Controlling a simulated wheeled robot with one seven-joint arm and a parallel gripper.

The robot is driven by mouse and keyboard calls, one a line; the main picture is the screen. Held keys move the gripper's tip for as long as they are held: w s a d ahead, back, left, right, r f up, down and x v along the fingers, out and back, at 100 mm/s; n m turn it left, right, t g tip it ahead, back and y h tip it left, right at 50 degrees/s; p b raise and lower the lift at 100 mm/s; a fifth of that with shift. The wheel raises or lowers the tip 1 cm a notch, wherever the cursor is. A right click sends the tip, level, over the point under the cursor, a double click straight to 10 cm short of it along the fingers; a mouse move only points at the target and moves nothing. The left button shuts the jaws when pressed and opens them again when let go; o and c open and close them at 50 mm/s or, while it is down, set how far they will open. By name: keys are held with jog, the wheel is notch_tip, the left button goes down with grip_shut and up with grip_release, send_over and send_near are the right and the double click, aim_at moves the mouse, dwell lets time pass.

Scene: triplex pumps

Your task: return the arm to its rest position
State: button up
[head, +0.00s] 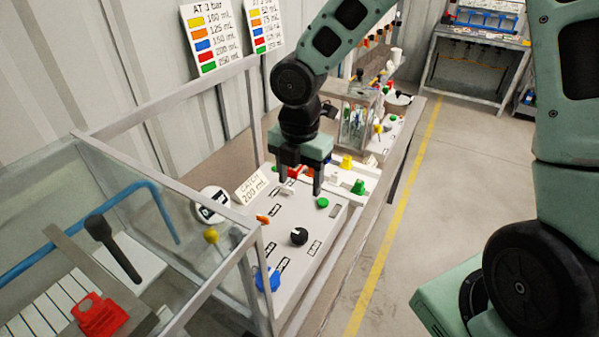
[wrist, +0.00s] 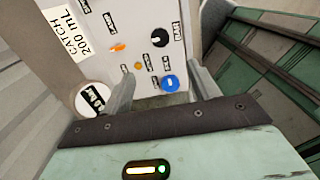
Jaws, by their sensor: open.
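My gripper (head: 302,178) hangs from my green arm above the control panel in the head view, fingers pointing down and apart, with nothing between them. In the wrist view my gripper (wrist: 158,88) also shows open and empty, its two fingers standing over the panel. The white control panel (head: 285,262) carries a black knob (head: 299,236), a blue knob (head: 267,279), an orange switch (head: 263,219) and a green button (head: 322,202). The wrist view shows the black knob (wrist: 159,38), blue knob (wrist: 170,83) and orange switch (wrist: 118,47). I cannot tell the fingertips' exact height above the panel.
A card reading CATCH 200 mL (head: 250,187) and a round gauge (head: 211,204) stand behind the panel. A clear-walled, metal-framed enclosure (head: 130,235) is at left. Another pump station (head: 360,115) stands behind my gripper. Open floor (head: 465,165) lies to the right.

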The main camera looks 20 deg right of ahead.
jog(key=shift+r, duration=0.45)
jog(key=s+a+f+m+b, duration=0.1)
jog(key=s+a+m+b, duration=0.2)
jog(key=s+m, duration=0.5)
jog(key=s+a+m+b, duration=0.3)
jog(key=s+m, duration=0.6)
jog(key=s, duration=0.3)
jog(key=shift+s+f+m+y+b, duration=0.3)
jog(key=shift+f+b, duration=0.05)
jog(key=shift+b, duration=0.5)
dwell(2.2)
